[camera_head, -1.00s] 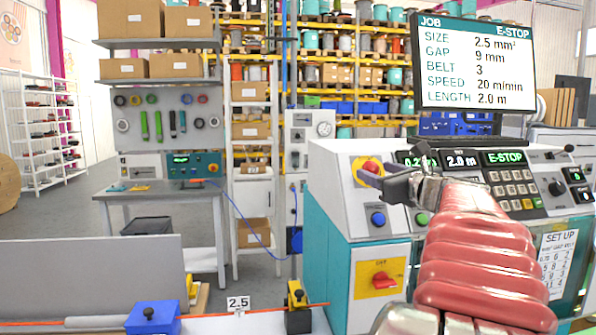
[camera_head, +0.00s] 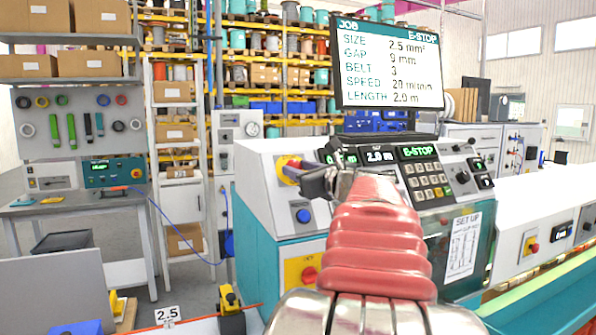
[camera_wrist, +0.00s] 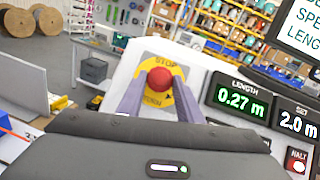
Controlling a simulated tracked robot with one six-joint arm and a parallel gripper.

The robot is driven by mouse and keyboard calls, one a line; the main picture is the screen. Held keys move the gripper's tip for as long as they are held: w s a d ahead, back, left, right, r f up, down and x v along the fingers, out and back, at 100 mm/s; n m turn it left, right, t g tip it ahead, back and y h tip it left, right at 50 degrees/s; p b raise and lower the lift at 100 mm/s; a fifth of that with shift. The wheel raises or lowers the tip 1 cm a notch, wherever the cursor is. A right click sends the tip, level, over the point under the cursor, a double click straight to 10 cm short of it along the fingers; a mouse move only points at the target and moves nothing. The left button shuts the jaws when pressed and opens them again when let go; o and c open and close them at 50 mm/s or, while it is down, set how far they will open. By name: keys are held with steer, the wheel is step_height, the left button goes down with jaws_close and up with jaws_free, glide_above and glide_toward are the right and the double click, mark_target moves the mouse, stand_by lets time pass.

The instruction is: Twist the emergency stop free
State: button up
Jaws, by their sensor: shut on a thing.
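The emergency stop is a round red knob (camera_wrist: 158,80) on a yellow plate marked STOP (camera_wrist: 172,64), on the sloping white top of a machine console. My gripper (camera_wrist: 159,84) is shut on the knob, one finger on each side of it in the wrist view. In the head view my gripper (camera_head: 302,175) reaches the yellow plate (camera_head: 282,163) from the right, and its fingers hide much of the knob. The console display (camera_head: 418,151) and the job screen (camera_head: 410,38) both read E-STOP.
A blue button (camera_head: 303,215) sits below the stop on the console front. A red rotary switch (camera_head: 309,274) on yellow is lower down. A keypad (camera_head: 427,178) lies right of my gripper. A grey bench (camera_head: 80,205) stands at left.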

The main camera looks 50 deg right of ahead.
steer(key=shift+a, duration=0.25)
steer(key=shift+c, duration=0.2)
steer(key=shift+w, duration=0.1)
steer(key=shift+m+h, duration=0.3)
steer(key=m+h, duration=0.1)
steer(key=m+g+h, duration=0.1)
steer(key=m, duration=0.3)
steer(key=shift+w+a+r+g+h, duration=0.1)
steer(key=shift+w+a+g+h, duration=0.2)
steer(key=shift+h, duration=0.1)
steer(key=shift+a+m+g+h, duration=0.1)
steer(key=shift+m+g+h, duration=0.55)
steer(key=shift+m, duration=0.7)
steer(key=shift+m+g+h, duration=0.45)
steer(key=shift+m+g, duration=0.3)
steer(key=shift+m, duration=0.6)
